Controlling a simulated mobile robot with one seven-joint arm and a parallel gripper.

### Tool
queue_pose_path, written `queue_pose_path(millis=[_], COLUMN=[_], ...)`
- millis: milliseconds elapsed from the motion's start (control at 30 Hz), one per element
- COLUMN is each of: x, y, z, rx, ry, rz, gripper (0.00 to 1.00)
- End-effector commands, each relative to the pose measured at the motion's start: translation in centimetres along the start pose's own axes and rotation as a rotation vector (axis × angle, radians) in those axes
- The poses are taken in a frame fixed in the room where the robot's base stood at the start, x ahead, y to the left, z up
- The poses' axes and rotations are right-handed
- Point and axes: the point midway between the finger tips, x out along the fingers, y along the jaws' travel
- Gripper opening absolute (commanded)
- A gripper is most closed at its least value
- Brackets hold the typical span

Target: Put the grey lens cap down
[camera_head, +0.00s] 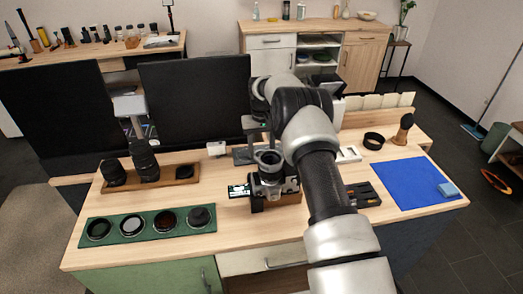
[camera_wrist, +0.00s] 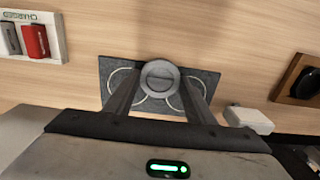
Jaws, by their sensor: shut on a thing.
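The grey lens cap (camera_wrist: 160,77) is round and sits between the two fingertips of my gripper (camera_wrist: 159,90) in the wrist view. The fingers are shut on its sides. Below it lies a dark grey mat (camera_wrist: 112,70) with pale circle outlines; the cap appears over the middle of the mat, between the outlines. I cannot tell whether it touches the mat. In the head view the mat (camera_head: 242,157) lies behind the camera, and my gripper (camera_head: 254,138) is above it, partly hidden by my arm. I cannot make out the cap there.
A camera (camera_head: 270,182) stands just in front of the mat. A small white box (camera_head: 216,148) lies left of the mat, and a wooden tray (camera_head: 182,171) with lenses is farther left. A green tray (camera_head: 145,236) of round filters lies front left. A blue cloth (camera_head: 408,186) is at right.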

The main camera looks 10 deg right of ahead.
Motion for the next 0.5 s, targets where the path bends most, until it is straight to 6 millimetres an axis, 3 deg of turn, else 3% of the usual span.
queue_pose_path(millis=[267, 300, 400, 500], x=[0.4, 0.24, 0.23, 0.22], y=[0.01, 0.01, 0.0, 0.0], z=[-0.02, -0.03, -0.03, -0.03], rx=[0.0, 0.001, 0.0, 0.0], ry=[0.001, 0.001, 0.001, 0.001], rz=[0.0, 0.0, 0.0, 0.0], gripper=[0.24, 0.54, 0.68, 0.68])
